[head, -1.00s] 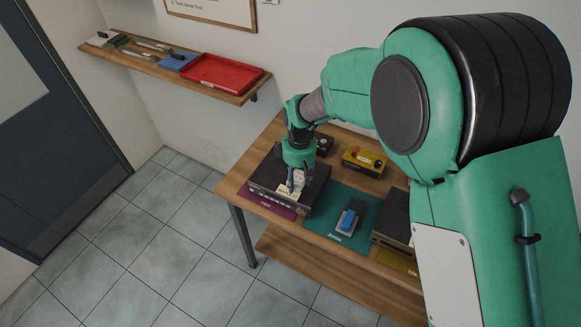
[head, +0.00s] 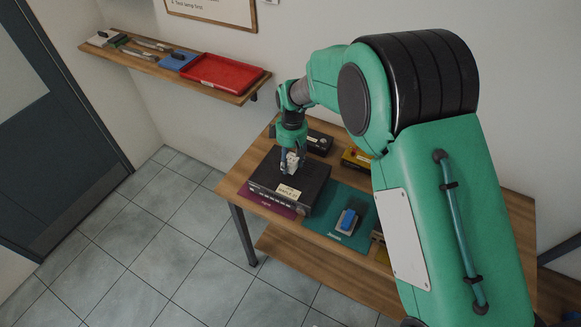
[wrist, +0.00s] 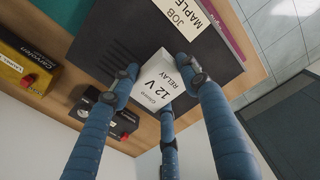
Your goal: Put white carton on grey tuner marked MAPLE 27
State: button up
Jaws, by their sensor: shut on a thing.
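The white carton (wrist: 158,78), printed "12 V RELAY", is between the blue fingers of my gripper (wrist: 160,86) in the wrist view. My gripper (head: 290,168) is shut on it, and a small part of the carton (head: 293,158) shows in the head view. The dark grey tuner (head: 305,188) lies on the bench, with a cream label reading MAPLE 27 (head: 288,192) near its front edge. In the wrist view the tuner top (wrist: 105,35) lies behind the carton. The carton is over the tuner's top, behind the label; I cannot tell whether they touch.
A black box (head: 319,143) and a yellow box (head: 355,158) stand behind the tuner. A blue-topped item (head: 348,220) lies on the green mat (head: 325,226) to the right. A wall shelf holds a red tray (head: 224,73).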

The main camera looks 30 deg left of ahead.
aim_at(291, 167)
jog(key=shift+f, duration=1.75)
jog(key=shift+f, duration=0.15)
jog(key=o, duration=1.4)
notch_tip(291, 167, up, 12)
jog(key=shift+d+r, duration=0.1)
jog(key=shift+r, duration=0.05)
